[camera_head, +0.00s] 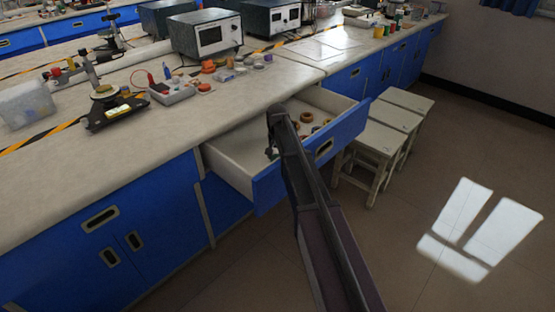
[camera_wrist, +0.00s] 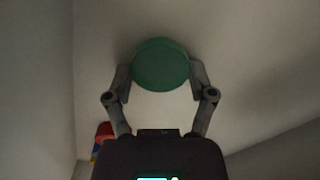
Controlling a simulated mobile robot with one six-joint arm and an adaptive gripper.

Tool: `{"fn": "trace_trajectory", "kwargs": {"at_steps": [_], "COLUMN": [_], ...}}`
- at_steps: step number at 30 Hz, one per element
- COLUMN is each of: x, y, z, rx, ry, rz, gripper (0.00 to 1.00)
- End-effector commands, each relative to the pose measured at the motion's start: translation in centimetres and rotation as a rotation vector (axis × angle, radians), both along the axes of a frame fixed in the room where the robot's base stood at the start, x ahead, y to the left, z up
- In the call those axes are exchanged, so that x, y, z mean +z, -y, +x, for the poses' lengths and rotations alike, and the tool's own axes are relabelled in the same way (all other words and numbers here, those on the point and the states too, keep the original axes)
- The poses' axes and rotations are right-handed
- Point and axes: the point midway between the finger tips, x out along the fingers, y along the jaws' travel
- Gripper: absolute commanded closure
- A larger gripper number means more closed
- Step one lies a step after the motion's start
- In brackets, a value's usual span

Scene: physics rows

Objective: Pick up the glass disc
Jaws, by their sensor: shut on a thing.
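In the wrist view a round green disc (camera_wrist: 161,64) sits between the two fingers of my gripper (camera_wrist: 160,75). The fingers touch it at its left and right sides, so my gripper is shut on it. A pale surface lies behind the disc; I cannot tell whether they touch. In the head view my gripper (camera_head: 272,150) reaches down into the open drawer (camera_head: 228,160). The disc is not visible there.
The drawer's blue front (camera_head: 318,152) and pale walls surround my gripper. Several small round things (camera_head: 308,118) lie in its right part. White stools (camera_head: 380,143) stand right of the drawer. The worktop (camera_head: 130,150) above holds instruments and small parts.

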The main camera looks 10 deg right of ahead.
Motion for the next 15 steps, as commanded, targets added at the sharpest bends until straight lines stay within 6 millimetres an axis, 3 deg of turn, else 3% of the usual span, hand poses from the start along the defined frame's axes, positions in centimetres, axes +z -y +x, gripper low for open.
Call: {"fn": "trace_trajectory", "kwargs": {"at_steps": [15], "x": [1.5], "y": [0.0], "z": [0.0], "rx": [0.000], "ry": [0.000], "rz": [0.000], "gripper": [0.78]}}
